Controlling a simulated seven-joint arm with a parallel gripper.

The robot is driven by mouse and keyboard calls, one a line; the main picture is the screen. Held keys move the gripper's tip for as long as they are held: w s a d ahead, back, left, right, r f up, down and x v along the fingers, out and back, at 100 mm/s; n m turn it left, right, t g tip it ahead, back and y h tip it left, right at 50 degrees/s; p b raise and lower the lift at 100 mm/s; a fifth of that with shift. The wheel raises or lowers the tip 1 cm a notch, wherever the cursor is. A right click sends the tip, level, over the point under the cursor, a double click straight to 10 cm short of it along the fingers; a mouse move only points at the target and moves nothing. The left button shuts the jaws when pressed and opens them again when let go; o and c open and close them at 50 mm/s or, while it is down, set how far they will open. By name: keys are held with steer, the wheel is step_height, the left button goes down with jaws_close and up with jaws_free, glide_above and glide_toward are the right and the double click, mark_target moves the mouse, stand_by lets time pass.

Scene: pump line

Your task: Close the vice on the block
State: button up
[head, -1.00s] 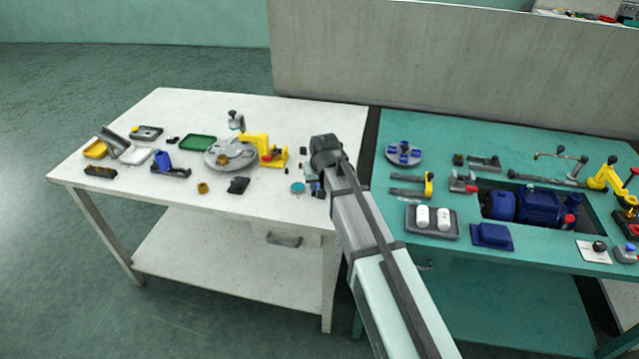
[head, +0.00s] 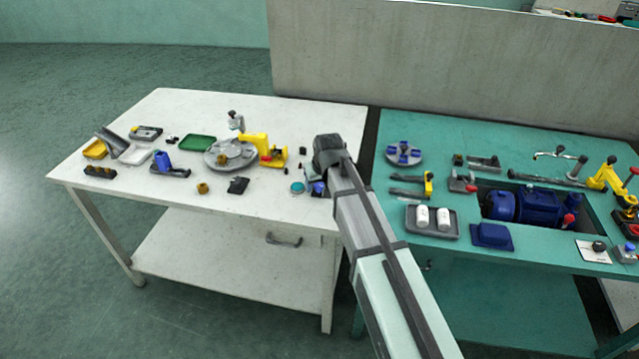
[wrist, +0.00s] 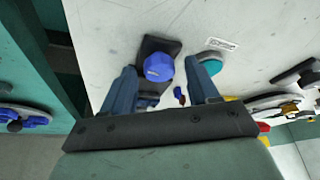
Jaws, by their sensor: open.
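My gripper (wrist: 163,90) is open above the right part of the white table, its two blue-grey fingers spread in the wrist view. My wrist also shows in the head view (head: 330,150). A dark fixture with a blue faceted knob (wrist: 158,67) lies below, with the knob between the fingers in the picture; I cannot tell whether they touch it. This fixture may be the vice. In the head view its blue part (head: 318,188) shows just below my wrist, partly hidden by my arm. I cannot make out the block clearly.
A teal disc (wrist: 208,70) lies beside the fixture. A small red and blue piece (wrist: 180,96) is near the right finger. A yellow clamp-like device (head: 262,148) and a round grey plate (head: 222,154) stand further left. The teal bench (head: 400,120) on the right is crowded.

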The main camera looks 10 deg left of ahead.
steer(key=shift+r, duration=0.1)
steer(key=v, duration=1.3)
steer(key=shift+s+r, duration=0.25)
steer(key=shift+d, duration=0.1)
